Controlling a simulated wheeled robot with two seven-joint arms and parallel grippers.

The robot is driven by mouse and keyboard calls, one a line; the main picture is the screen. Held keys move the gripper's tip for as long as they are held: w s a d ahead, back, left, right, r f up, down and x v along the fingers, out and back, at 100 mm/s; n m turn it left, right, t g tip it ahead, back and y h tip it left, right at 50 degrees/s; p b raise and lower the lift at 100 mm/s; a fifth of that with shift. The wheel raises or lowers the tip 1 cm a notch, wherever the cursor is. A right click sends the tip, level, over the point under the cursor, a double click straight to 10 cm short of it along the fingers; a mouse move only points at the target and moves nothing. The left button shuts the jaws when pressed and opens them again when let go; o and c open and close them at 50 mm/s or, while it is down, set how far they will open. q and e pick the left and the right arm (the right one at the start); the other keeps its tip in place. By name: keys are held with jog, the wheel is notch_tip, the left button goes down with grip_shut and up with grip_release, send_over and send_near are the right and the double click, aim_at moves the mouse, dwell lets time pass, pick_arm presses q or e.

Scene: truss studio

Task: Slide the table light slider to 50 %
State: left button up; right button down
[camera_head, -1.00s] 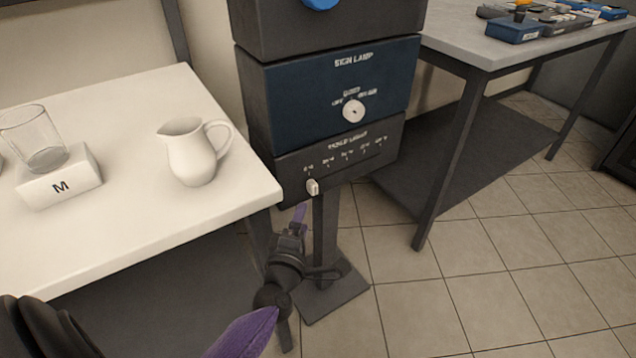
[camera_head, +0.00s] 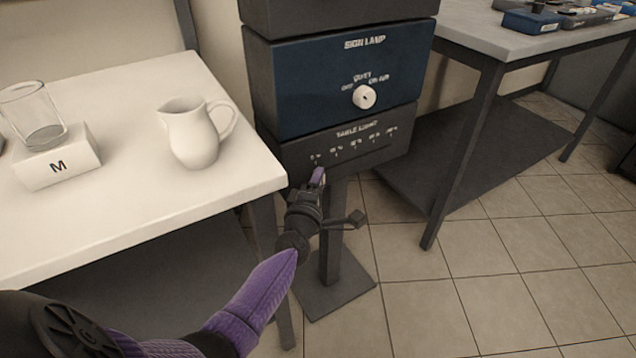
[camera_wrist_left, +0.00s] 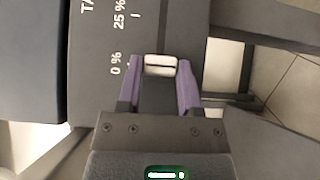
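The table light panel (camera_head: 400,143) is the dark lowest box of the stack, with a row of percent marks. In the left wrist view the white slider knob (camera_wrist_left: 160,66) is level with the 0 % mark (camera_wrist_left: 116,63); the 25 % mark (camera_wrist_left: 119,14) is farther up the picture. My left gripper (camera_head: 318,180) is at the left end of the slider and hides the knob in the head view. In the wrist view its purple fingers (camera_wrist_left: 160,76) are open, one on each side of the knob, with narrow gaps visible. My right gripper is not in view.
The blue sign lamp box (camera_head: 310,85) with a round white knob (camera_head: 364,96) is above the panel. A white table (camera_head: 120,215) with a pitcher (camera_head: 192,140) is at left. A grey table (camera_head: 470,35) is at right. Floor in front is clear.

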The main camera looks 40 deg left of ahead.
pick_arm(q)
grip_shut()
dwell(1.1)
